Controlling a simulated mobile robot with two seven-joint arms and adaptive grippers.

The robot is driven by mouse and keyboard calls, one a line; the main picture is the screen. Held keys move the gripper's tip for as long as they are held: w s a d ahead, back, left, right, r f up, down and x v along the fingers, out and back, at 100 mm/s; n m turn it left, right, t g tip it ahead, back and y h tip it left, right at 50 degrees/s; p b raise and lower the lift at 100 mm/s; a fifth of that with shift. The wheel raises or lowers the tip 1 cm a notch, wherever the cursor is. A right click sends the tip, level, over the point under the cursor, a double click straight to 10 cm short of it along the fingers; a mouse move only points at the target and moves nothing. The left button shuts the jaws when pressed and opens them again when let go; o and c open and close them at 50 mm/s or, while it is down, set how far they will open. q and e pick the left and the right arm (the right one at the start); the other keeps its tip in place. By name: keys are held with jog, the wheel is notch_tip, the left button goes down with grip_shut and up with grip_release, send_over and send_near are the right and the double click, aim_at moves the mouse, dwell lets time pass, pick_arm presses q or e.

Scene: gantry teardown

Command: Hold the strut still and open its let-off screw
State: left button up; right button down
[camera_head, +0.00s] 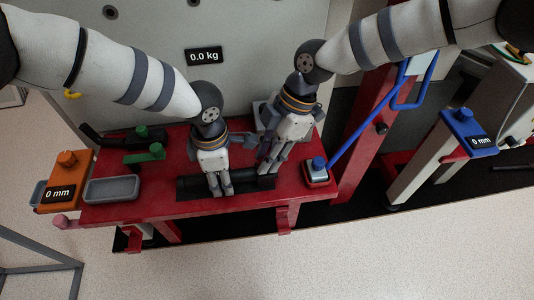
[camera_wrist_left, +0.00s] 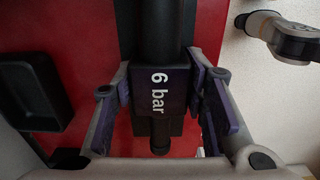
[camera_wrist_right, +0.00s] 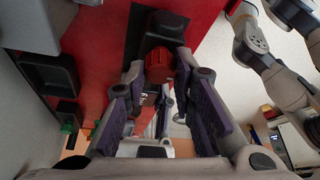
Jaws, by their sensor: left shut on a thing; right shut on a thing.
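The black strut (camera_head: 242,182) lies along the red bench (camera_head: 150,207). My left gripper (camera_head: 221,190) is shut around its block marked "6 bar"; that block (camera_wrist_left: 157,92) shows between the fingers in the left wrist view. My right gripper (camera_head: 270,170) is at the strut's right part. In the right wrist view its fingers (camera_wrist_right: 160,65) are on either side of the red let-off screw (camera_wrist_right: 160,57), shut on it. In the head view the right fingers hide this screw.
A grey tray (camera_head: 111,189) and green-handled parts (camera_head: 146,155) are on the bench's left. An orange box (camera_head: 65,180) reading "0 mm" is at its left end. A blue knob (camera_head: 318,164) is at its right end, beside a red post (camera_head: 362,135). A panel display (camera_head: 204,56) reads "0.0 kg".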

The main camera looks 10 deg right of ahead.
jog(key=n+g, duration=0.1)
jog(key=n, duration=0.2)
jog(key=n+g+h, duration=0.1)
jog(key=n, duration=0.3)
jog(key=shift+w+a, duration=0.15)
jog(key=shift+w, duration=0.05)
jog(key=n+h, duration=0.1)
jog(key=n, duration=0.2)
jog(key=n+g+h, duration=0.1)
jog(key=n, duration=0.2)
jog(key=shift+a+h, duration=0.1)
jog(key=shift+h, duration=0.2)
dwell(0.4)
jog(key=c, duration=1.3)
grip_release()
jog(key=shift+c, duration=0.2)
jog(key=v, duration=1.2)
jog(key=shift+w, duration=0.15)
